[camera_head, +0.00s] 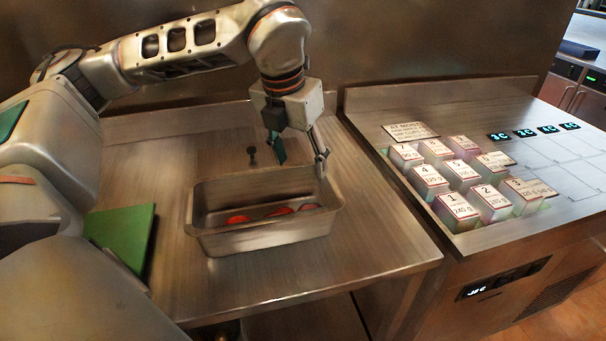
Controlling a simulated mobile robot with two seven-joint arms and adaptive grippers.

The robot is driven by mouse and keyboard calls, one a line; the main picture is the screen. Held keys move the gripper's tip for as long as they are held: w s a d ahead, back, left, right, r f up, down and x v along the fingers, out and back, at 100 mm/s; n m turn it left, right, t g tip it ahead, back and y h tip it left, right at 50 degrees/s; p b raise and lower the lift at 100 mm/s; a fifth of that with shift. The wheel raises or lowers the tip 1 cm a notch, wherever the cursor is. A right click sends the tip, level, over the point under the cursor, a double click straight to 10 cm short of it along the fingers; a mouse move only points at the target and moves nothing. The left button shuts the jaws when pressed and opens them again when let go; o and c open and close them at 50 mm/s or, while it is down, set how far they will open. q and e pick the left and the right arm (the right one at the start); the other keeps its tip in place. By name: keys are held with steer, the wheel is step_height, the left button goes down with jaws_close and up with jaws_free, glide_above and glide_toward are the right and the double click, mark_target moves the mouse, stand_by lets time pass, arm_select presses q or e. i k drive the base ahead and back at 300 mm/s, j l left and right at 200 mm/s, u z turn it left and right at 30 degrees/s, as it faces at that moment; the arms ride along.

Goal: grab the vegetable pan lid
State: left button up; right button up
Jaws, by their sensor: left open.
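A rectangular metal pan (265,237) stands open on the steel counter, with several red round pieces (279,212) inside. A small dark knob (252,156) shows just behind the pan's back rim. It may be the lid's handle, but I cannot make out a lid plate against the steel. My left gripper (300,153) points down over the back right part of the pan, to the right of the knob. Its fingers are apart with nothing seen between them. My right gripper is not in view.
A green board (121,236) lies left of the pan, partly behind my arm. On the right, a second counter holds several labelled, numbered boxes (457,211) and a sign (410,131). A steel wall stands behind. The counter in front of the pan is clear.

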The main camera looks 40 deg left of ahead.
mark_target(254, 155)
steer(key=k, duration=1)
